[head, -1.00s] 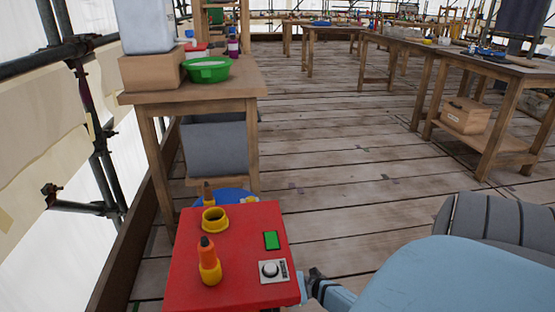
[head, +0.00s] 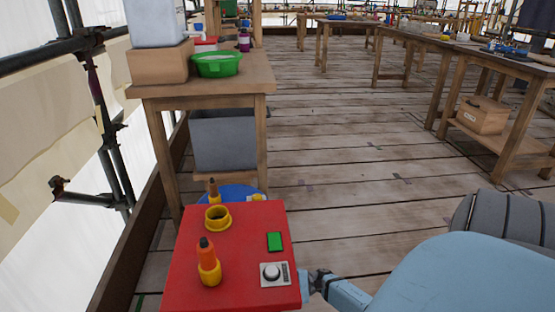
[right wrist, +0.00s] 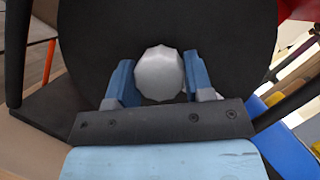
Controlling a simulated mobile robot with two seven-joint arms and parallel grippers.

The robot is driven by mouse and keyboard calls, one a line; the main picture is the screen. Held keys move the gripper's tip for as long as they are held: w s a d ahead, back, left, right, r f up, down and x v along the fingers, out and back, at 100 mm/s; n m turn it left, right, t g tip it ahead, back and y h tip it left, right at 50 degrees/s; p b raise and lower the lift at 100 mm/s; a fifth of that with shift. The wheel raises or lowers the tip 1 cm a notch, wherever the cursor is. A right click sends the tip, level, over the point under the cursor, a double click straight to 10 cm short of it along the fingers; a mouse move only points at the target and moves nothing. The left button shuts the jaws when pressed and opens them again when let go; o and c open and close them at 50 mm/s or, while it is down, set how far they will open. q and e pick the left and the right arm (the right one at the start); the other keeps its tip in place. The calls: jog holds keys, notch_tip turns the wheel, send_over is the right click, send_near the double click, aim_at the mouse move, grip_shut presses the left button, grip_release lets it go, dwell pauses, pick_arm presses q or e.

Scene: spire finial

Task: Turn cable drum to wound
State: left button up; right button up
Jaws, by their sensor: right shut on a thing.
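In the right wrist view a large dark round disc (right wrist: 100,45), which looks like the face of the cable drum, fills most of the picture. A pale grey faceted knob (right wrist: 159,73) stands out from it. My right gripper (right wrist: 160,82) is shut on this knob, with one blue finger on each side. In the head view my right gripper (head: 318,280) is low, beside the right side of a red box (head: 240,230), and its fingertips are largely hidden. The drum cannot be made out in the head view. My left gripper is not in view.
The red box top carries a green button (head: 275,241), a dial (head: 274,273) and yellow holders, one with an orange-handled tool (head: 206,255). A wooden table (head: 200,92) stands behind at left. Open plank floor (head: 340,160) lies between it and the benches at right.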

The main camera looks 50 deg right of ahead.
jog(key=o, duration=1.3)
jog(key=shift+a, duration=0.1)
jog(key=v, duration=1.4)
jog(key=shift+w, duration=0.15)
